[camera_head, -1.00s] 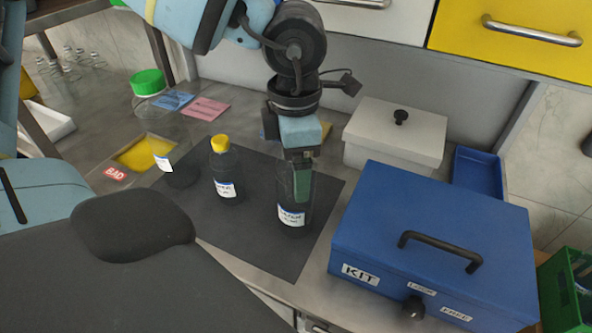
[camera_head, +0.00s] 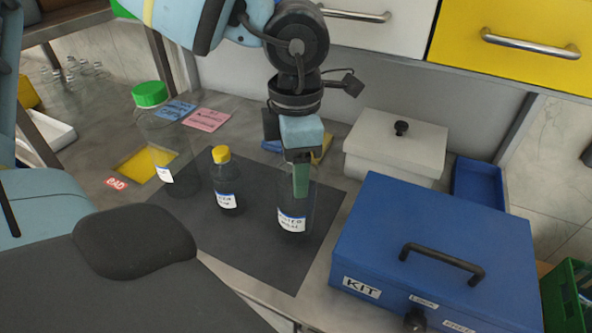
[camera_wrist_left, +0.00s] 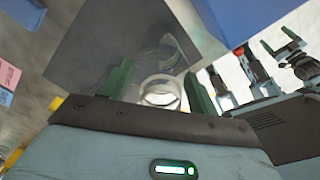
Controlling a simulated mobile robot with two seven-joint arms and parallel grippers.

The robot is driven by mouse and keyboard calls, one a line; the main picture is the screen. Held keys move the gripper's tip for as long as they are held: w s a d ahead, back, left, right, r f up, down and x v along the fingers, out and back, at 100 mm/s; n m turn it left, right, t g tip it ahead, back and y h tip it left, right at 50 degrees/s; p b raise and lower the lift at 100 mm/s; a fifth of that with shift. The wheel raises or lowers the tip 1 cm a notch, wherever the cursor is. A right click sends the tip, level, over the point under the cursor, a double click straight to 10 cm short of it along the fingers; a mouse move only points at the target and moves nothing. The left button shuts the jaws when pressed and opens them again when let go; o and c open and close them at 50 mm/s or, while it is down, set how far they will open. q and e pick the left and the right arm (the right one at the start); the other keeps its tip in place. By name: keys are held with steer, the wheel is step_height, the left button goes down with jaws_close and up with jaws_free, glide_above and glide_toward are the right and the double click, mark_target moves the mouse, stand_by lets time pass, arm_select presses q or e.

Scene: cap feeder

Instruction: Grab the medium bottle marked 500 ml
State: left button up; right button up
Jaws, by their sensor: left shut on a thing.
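A clear bottle without a visible cap (camera_head: 292,221) stands upright at the right of the dark mat. Its white label is too small to read for sure. My left gripper (camera_head: 300,182) is shut on this bottle from above, with a green finger along its upper part. In the left wrist view, the bottle's round mouth (camera_wrist_left: 160,92) shows between my two green fingers. A taller clear bottle with a green cap (camera_head: 165,140) stands farther left.
A blue KIT box (camera_head: 430,245) stands close on the right of the held bottle. Behind it are a white lidded box (camera_head: 395,148) and a blue tray (camera_head: 478,184). Blue and pink cards (camera_head: 207,118) lie at the back left. The mat's front part (camera_head: 270,260) is clear.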

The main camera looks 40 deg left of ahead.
arm_select(q)
step_height(320, 180, up, 16)
steer(key=shift+r, duration=0.15)
steer(key=shift+s, duration=0.1)
